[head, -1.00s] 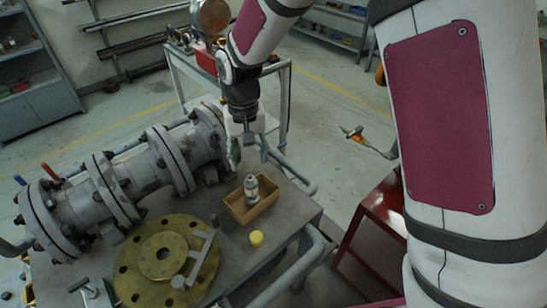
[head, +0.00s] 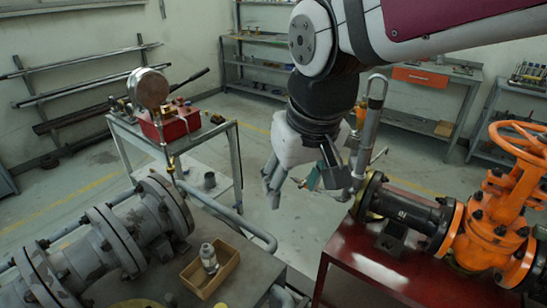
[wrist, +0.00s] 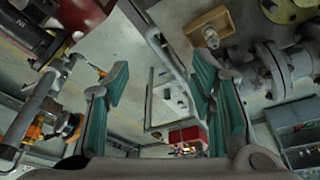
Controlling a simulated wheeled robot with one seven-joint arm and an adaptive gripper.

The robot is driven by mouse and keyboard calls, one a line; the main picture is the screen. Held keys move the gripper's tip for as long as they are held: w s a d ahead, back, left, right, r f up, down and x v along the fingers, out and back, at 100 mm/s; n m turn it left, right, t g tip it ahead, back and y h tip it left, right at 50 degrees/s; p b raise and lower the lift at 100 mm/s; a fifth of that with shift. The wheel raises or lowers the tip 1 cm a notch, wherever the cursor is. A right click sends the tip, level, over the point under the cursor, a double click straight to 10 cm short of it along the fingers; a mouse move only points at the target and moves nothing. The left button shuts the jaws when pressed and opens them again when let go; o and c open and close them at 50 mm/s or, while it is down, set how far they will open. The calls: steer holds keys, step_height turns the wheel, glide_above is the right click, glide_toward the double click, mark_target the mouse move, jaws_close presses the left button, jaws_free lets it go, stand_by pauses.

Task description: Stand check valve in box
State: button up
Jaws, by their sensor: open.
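The check valve (head: 208,257) is a small grey metal cylinder. It stands upright inside the open wooden box (head: 193,278) on the grey bench, in the head view. The wrist view also shows the box (wrist: 222,19) at the top with the valve (wrist: 211,38) in it. My gripper (head: 302,192) is open and empty. It is up in the air to the right of the box and well apart from it, over the gap between the grey bench and the red table.
A grey flanged pipe assembly (head: 130,235) lies left of the box. A red table (head: 375,275) with an orange gate valve (head: 490,225) is at the right. A cart with a red pump (head: 170,125) stands behind. Bare floor shows between.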

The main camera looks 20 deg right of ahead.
steer(key=s+d+t, duration=0.1)
steer(key=s+d, duration=0.2)
steer(key=s, duration=0.5)
steer(key=shift+s+r, duration=0.15)
steer(key=shift+r, duration=0.2)
stand_by(0.4)
